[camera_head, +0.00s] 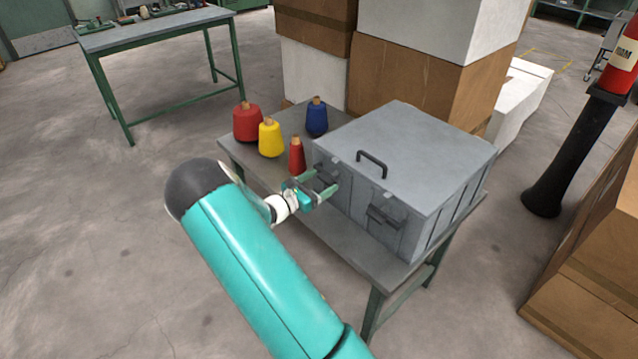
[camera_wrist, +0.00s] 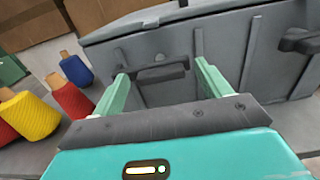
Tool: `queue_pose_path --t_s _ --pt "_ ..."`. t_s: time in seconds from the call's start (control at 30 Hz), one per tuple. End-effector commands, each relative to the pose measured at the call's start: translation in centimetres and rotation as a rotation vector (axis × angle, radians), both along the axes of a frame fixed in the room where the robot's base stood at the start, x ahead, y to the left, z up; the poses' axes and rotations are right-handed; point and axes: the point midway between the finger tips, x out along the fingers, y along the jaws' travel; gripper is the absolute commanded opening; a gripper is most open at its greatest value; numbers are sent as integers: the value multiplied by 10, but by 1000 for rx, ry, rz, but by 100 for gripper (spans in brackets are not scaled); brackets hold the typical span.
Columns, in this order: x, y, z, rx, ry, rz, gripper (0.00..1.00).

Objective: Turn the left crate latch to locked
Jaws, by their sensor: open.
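A grey lidded crate (camera_head: 425,150) stands on a grey table, with its latch side toward me. The left crate latch (camera_head: 326,180) is a dark bar on the crate's front at the left. In the wrist view the left latch (camera_wrist: 162,73) lies roughly level, ahead of and between my fingers. My gripper (camera_head: 326,187) is open at the left latch, with one finger on each side of it. In the wrist view the gripper (camera_wrist: 162,82) shows no grip on the bar; I cannot tell whether a finger touches it. The right latch (camera_head: 386,216) is clear of my gripper.
Red, yellow and blue yarn cones stand left of the crate; the small red cone (camera_head: 297,156) is closest to my gripper. A dark handle (camera_head: 372,163) rises from the lid. Cardboard boxes (camera_head: 455,85) stack behind. The table (camera_head: 352,240) has a bare strip in front.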

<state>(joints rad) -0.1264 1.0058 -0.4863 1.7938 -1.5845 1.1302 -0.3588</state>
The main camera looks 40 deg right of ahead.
Motion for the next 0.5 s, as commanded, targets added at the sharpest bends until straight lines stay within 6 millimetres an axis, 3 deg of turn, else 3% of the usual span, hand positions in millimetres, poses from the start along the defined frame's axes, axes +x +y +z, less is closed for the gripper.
queue_pose_path --t_s 0.17,0.4,0.5 --pt "0 0 0 0 0 0 76" --pt "0 0 0 0 0 0 29" --pt "0 0 0 0 0 0 13"
